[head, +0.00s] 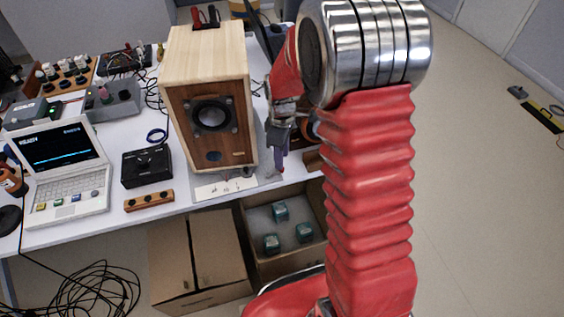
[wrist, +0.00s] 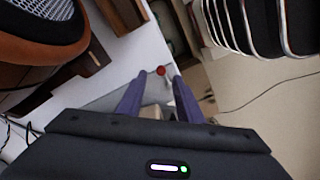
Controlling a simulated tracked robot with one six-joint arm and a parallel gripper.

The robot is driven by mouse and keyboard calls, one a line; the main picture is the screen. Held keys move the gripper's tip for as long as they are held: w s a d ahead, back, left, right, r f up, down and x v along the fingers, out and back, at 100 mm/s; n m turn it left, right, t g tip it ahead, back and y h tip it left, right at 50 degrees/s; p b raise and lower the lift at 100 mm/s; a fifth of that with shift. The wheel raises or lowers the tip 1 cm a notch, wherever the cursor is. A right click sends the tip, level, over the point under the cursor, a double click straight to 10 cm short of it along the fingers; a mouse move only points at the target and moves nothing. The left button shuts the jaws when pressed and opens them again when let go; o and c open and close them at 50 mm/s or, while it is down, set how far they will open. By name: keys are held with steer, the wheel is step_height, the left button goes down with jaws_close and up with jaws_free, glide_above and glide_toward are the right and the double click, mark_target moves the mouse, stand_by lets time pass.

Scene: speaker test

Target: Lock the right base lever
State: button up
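The wooden speaker (head: 213,100) stands upright on a grey base plate at the table's front edge. In the wrist view a red round knob (wrist: 160,71), apparently the end of the right base lever, shows just beyond the grey plate (wrist: 105,97). My gripper (wrist: 159,80) has two purple fingers spread apart, with the knob in line with the gap between their tips. Nothing is held. I cannot tell whether a finger touches the lever. In the head view my gripper (head: 280,160) points down just right of the speaker's base; the lever there is too small to judge.
Behind my arm is another wooden speaker part (head: 310,128), close to the gripper's right. A laptop (head: 62,165), a black box (head: 146,167) and a wooden knob strip (head: 149,200) lie left. An open carton (head: 255,262) with green blocks stands below the table edge.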

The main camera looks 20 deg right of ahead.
step_height(320, 180, up, 9)
steer(key=shift+f, duration=0.15)
stand_by(0.7)
steer(key=s+a+r+m+t, duration=0.1)
steer(key=s+r+m, duration=0.4)
steer(key=s, duration=0.6)
steer(key=s+a+r+m+t, duration=0.2)
steer(key=s+r+m+t, duration=0.2)
steer(key=s+r, duration=0.6)
steer(key=shift+s+r+m+t, duration=0.3)
steer(key=shift+s+m, duration=0.7)
steer(key=shift+s, duration=0.15)
stand_by(0.4)
